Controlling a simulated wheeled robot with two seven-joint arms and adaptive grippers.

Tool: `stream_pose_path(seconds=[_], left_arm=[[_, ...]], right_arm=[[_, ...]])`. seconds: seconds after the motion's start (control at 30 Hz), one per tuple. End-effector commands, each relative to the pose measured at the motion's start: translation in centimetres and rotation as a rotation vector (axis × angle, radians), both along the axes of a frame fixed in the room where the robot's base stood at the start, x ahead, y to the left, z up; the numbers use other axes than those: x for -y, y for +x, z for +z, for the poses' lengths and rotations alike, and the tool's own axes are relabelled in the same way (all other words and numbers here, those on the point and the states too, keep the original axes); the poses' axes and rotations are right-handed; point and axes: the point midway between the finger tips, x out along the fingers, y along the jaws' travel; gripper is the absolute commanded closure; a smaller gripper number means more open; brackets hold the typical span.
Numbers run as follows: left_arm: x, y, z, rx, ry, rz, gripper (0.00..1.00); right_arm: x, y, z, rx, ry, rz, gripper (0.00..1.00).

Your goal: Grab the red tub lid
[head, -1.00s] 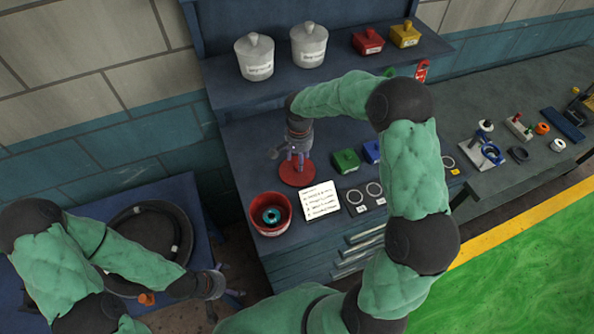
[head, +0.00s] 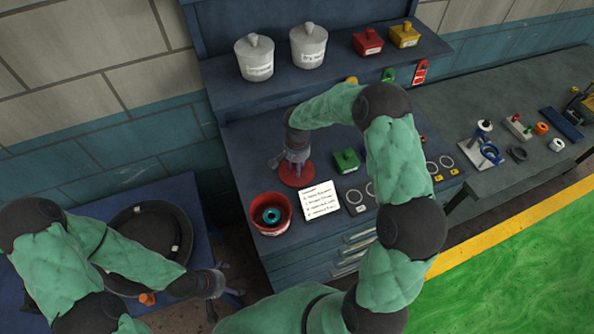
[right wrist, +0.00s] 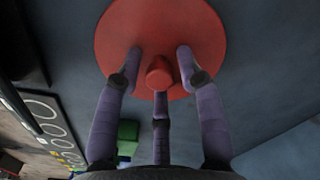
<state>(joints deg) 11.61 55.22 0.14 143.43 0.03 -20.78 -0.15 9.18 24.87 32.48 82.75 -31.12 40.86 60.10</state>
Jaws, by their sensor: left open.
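The red tub lid (head: 298,180) is a flat red disc lying on the dark blue bench, behind the red tub (head: 270,230). It also shows in the right wrist view (right wrist: 205,40), with a round knob (right wrist: 159,72) at its middle. My right gripper (head: 293,162) is just above the lid, pointing down. Its three purple fingers (right wrist: 158,68) are spread around the knob. The two upper fingers stand apart from the knob; the lower one is close to it, and contact cannot be told. My left gripper (head: 232,292) is open and empty, low at the left.
The tub holds a teal ring-shaped thing (head: 271,215). A white note card (head: 319,200) lies right of it, and a green box (head: 346,161) right of the lid. White canisters (head: 254,62) stand on the shelf above. A black round tray (head: 150,232) is near my left arm.

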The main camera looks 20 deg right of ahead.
Motion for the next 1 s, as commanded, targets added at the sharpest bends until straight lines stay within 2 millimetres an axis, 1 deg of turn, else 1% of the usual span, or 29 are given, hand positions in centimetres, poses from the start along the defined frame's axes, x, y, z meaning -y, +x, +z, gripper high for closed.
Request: stream_pose_path(seconds=[0.03,0.07,0.1,0.4,0.57,0.67,0.8,0.87,1.0], left_arm=[[0.0,0.0,0.0,0.000,0.000,0.000,0.00],[0.0,0.0,0.0,0.000,0.000,0.000,0.00],[0.0,0.0,0.0,0.000,0.000,0.000,0.00],[0.0,0.0,0.0,0.000,0.000,0.000,0.00],[0.0,0.0,-0.1,0.000,0.000,0.000,0.00],[0.0,0.0,-0.3,0.000,0.000,0.000,0.00],[0.0,0.0,-0.6,0.000,0.000,0.000,0.00],[0.0,0.0,-0.6,0.000,0.000,0.000,0.00],[0.0,0.0,-0.7,0.000,0.000,0.000,0.00]], right_arm=[[0.0,0.0,-0.1,-0.001,0.001,0.000,0.87],[0.0,0.0,-0.1,-0.001,0.001,0.001,0.96],[0.0,0.0,-0.1,-0.001,0.001,0.001,1.00],[0.0,-0.1,-0.1,-0.001,0.000,0.001,1.00],[0.0,0.0,0.5,0.001,-0.001,0.000,1.00],[0.0,0.0,1.2,0.001,-0.001,0.001,1.00],[0.0,0.1,3.2,0.004,-0.001,0.001,1.00],[0.2,-0.6,3.9,0.002,-0.001,0.000,1.00],[0.6,-2.5,6.2,0.002,-0.001,-0.001,1.00]])
